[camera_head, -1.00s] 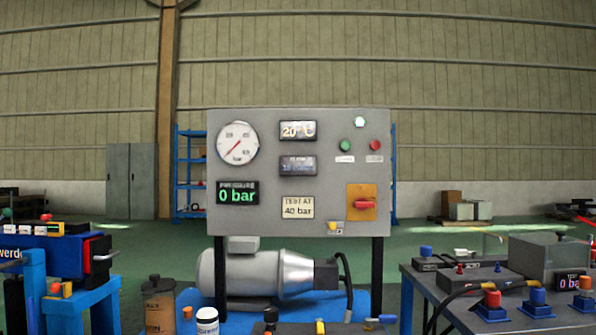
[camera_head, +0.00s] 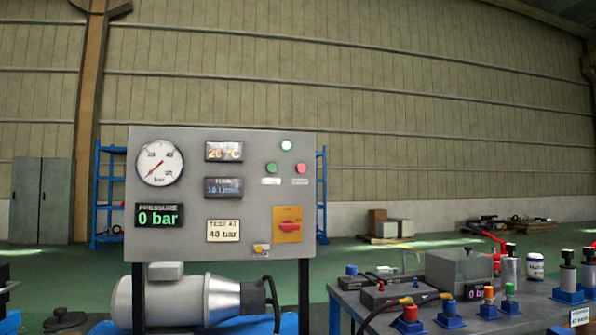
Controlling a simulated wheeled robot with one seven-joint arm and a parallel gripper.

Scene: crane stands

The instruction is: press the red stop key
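The red stop key (camera_head: 301,169) is a small round red button at the upper right of a grey control panel (camera_head: 190,235). It sits just right of a green button (camera_head: 271,168), with a small label under each. A pale lamp (camera_head: 286,145) is above and between them. Lower on the panel, a red rotary switch (camera_head: 290,226) sits on an orange plate. The pressure display (camera_head: 158,215) reads 0 bar. My gripper and arm are not in view, and nothing covers the red key.
A grey motor and pump (camera_head: 185,301) stand under the panel on a blue base. At the right, a dark bench (camera_head: 350,300) carries several coloured valves and cylinders. Open green floor lies behind the panel and bench.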

